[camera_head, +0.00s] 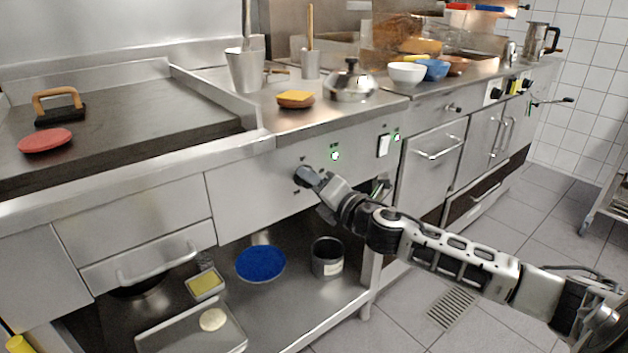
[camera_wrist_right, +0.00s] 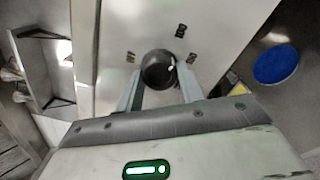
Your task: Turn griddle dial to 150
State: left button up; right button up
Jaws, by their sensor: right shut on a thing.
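The griddle dial (camera_wrist_right: 158,70) is a dark round knob on the steel front panel, with a light mark toward its right side in the right wrist view. Dark printed markings (camera_wrist_right: 181,30) stand around it, too small to read. My right gripper (camera_wrist_right: 158,88) is shut on the dial, one finger on each side. In the head view the dial (camera_head: 303,175) is partly covered by my right gripper (camera_head: 310,180). The griddle plate (camera_head: 130,105) is at the left, above the panel. My left gripper is not in view.
A red patty (camera_head: 45,140) and a press (camera_head: 60,112) lie on the griddle. Below, a shelf holds a blue plate (camera_head: 261,263) and a dark pot (camera_head: 327,262).

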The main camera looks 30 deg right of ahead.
pick_arm(q)
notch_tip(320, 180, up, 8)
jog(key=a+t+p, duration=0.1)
jog(key=p, duration=0.3)
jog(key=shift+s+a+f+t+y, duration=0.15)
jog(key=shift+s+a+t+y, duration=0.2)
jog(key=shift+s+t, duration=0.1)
pick_arm(e)
jog(key=shift+m, duration=3.7)
jog(key=o, duration=1)
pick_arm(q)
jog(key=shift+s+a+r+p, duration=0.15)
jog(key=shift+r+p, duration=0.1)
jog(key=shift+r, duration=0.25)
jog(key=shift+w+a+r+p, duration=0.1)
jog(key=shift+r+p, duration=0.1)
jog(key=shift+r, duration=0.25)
pick_arm(e)
jog(key=s, duration=1)
jog(key=s+d, duration=0.1)
jog(key=s, duration=0.5)
jog(key=shift+d, duration=0.1)
